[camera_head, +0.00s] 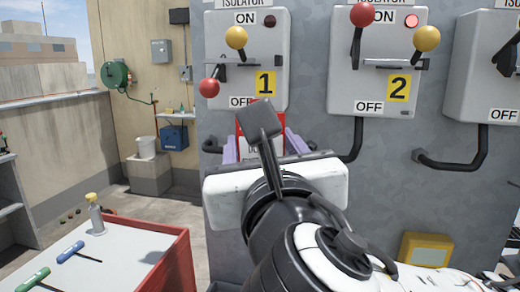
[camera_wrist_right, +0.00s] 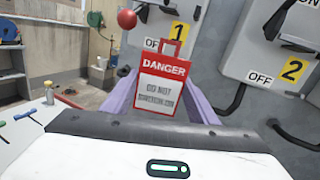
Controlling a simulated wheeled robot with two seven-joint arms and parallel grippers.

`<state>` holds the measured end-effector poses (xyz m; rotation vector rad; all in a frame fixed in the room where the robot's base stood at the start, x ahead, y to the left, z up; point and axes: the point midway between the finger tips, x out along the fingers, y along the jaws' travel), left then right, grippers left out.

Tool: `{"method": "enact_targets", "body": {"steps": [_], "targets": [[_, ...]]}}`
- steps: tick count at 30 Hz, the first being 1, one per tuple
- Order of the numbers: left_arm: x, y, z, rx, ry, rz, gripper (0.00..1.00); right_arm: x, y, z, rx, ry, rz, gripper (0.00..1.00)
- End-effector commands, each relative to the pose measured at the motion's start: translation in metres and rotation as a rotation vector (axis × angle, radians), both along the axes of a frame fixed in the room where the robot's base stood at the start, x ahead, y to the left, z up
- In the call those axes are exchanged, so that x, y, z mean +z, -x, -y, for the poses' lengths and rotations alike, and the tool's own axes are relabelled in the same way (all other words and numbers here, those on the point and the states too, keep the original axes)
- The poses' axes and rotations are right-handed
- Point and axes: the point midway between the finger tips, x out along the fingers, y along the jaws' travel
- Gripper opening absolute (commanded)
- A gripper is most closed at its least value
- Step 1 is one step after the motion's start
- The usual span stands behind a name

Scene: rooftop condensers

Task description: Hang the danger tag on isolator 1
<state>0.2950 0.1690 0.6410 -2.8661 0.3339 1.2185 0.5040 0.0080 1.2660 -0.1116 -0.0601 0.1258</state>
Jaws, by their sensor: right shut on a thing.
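The red and white danger tag (camera_wrist_right: 162,92) stands upright between the purple fingers of my right gripper (camera_wrist_right: 163,80), which is shut on it. In the head view the tag (camera_head: 246,128) is partly hidden behind my own wrist. My right gripper (camera_head: 262,148) is just below and in front of isolator 1 (camera_head: 271,53). Isolator 1 is a grey box with a yellow "1" label; its red-knobbed handle (camera_head: 209,88) points down and its lamp is dark. A yellow knob (camera_head: 236,37) sits near its horizontal metal bar. The tag appears apart from the box. My left gripper is not in view.
Isolator 2 (camera_head: 379,92) is to the right, its red-knobbed handle (camera_head: 362,15) up and red lamp lit. A third box (camera_head: 485,75) is further right. Black conduits run below the boxes. A red-edged table (camera_head: 140,255) with screwdriver-like tools and a bottle (camera_head: 96,218) is lower left.

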Motion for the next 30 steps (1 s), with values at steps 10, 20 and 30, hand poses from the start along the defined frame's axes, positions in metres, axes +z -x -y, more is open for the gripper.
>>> {"method": "enact_targets", "body": {"steps": [10, 20, 30], "targets": [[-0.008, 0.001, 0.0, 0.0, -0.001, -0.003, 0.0, -0.003, -0.021, 0.004, -0.001, 0.0, -0.001, 0.21], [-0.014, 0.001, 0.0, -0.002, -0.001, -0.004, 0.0, -0.005, -0.041, 0.008, -0.001, 0.0, -0.001, 0.21], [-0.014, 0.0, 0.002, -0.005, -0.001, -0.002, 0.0, -0.005, -0.059, 0.012, 0.0, 0.0, 0.0, 0.2]]}}
